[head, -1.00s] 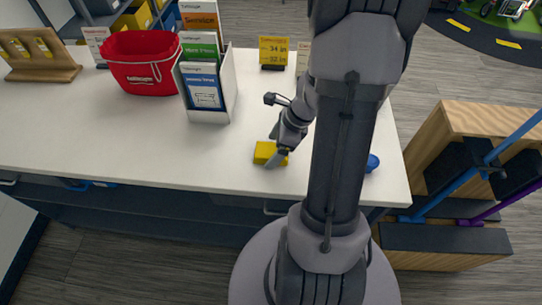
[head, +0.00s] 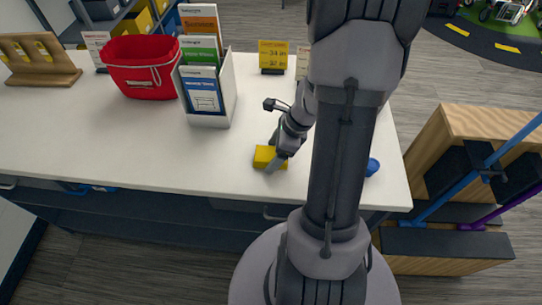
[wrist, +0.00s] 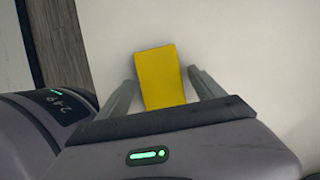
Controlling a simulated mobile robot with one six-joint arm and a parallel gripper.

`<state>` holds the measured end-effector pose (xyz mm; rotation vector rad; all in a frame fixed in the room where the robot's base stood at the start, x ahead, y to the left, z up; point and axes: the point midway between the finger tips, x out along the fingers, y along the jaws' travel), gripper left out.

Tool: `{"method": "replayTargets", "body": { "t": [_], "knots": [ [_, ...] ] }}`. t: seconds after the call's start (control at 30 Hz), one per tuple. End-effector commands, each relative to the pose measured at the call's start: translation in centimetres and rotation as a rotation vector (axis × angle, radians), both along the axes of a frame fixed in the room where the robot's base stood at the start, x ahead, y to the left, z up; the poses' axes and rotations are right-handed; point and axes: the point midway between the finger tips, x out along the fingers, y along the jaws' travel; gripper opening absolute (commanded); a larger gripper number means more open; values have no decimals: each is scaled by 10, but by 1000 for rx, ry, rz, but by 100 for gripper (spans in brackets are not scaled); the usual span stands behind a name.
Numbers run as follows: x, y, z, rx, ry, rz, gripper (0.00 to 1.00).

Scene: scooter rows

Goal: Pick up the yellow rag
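The yellow rag (head: 264,157) is a small folded yellow block on the white table near its front edge. In the wrist view the rag (wrist: 160,76) lies between the two fingers of my gripper (wrist: 165,85). The fingers stand apart, with a gap on each side of the rag. In the head view my gripper (head: 276,160) is down at the rag, and one finger covers part of it. The rag's lower end is hidden behind the gripper body in the wrist view.
The white table (head: 130,150) has free room left of the rag. A red basket (head: 142,68), a brochure holder (head: 210,92) and a yellow sign (head: 273,55) stand further back. A blue round object (head: 373,167) is right of my arm. A wooden rack (head: 470,150) stands right of the table.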

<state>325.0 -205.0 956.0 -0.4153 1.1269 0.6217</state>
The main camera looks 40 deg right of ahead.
Motion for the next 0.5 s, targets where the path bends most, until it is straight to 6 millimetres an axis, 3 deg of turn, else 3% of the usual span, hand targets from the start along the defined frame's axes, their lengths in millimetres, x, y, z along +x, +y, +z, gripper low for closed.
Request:
{"method": "replayTargets", "body": {
  "t": [0.03,0.27,0.5],
  "knots": [
    [0,0,0,0,0,0,65],
    [0,0,0,0,0,0,20],
    [0,0,1,0,0,0,19]
  ]
}}
